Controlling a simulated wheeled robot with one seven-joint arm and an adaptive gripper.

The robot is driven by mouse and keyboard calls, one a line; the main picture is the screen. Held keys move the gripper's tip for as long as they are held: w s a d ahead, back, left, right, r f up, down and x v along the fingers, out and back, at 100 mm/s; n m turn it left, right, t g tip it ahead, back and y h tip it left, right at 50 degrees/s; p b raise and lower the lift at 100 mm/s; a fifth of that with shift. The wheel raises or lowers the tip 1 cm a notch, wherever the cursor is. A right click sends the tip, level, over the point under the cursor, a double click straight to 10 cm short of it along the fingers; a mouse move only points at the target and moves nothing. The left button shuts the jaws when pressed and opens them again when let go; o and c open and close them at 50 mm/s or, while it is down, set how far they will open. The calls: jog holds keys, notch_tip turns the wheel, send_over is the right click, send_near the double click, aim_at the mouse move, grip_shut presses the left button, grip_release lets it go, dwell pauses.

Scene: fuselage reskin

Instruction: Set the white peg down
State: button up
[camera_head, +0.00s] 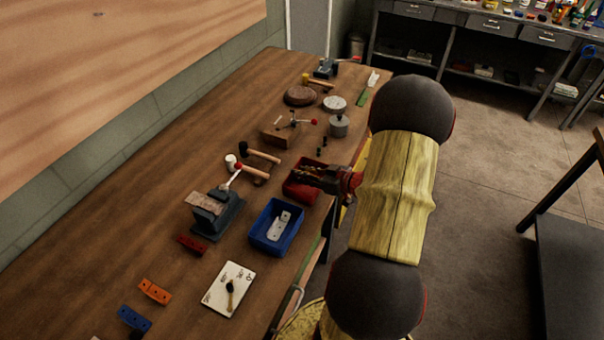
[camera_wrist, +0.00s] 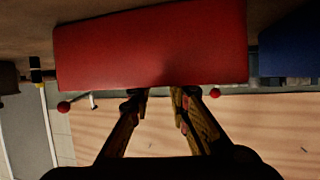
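No white peg can be made out in either view. My gripper (camera_head: 322,178) is at the red bin (camera_head: 298,192), near the table's right edge in the head view. In the wrist view, the red bin's wall (camera_wrist: 150,45) spans the upper middle. My gripper's fingers (camera_wrist: 158,93) lean toward each other with a gap between their visible parts. Their tips meet the bin's edge in the picture and are hidden behind it. Whether anything is between the tips cannot be seen.
A blue bin (camera_head: 265,238) with pale flat parts stands beside the red bin. A vise (camera_head: 213,212), hammers (camera_head: 263,153) and a grey canister (camera_head: 339,126) are close by. A white card (camera_head: 222,297) lies nearer the front. Bare wood shows along the table's left side.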

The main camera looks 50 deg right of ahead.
jog(key=a+p+v, duration=0.1)
jog(key=p+v, duration=0.2)
jog(key=v, duration=0.9)
jog(key=w+d+r+g+h, duration=0.25)
jog(key=w+r+h, duration=0.35)
jog(key=w+r, duration=0.65)
jog(key=a+r+m+g+h, duration=0.1)
jog(key=a+r+g, duration=0.1)
jog(key=a+r, duration=0.45)
jog(key=s+a+g+y, duration=0.1)
jog(key=s+a, duration=0.4)
jog(key=a, duration=0.5)
jog(key=s+a+r+g+y, duration=0.1)
jog(key=s+a+y, duration=0.2)
jog(key=a, duration=0.8)
jog(key=s+a+g+y, duration=0.1)
jog(key=s+a+y, duration=0.1)
jog(key=s+a, duration=0.6)
jog(key=shift+a+r+n, duration=0.3)
jog(key=shift+a+r, duration=0.1)
jog(key=shift+a, duration=0.75)
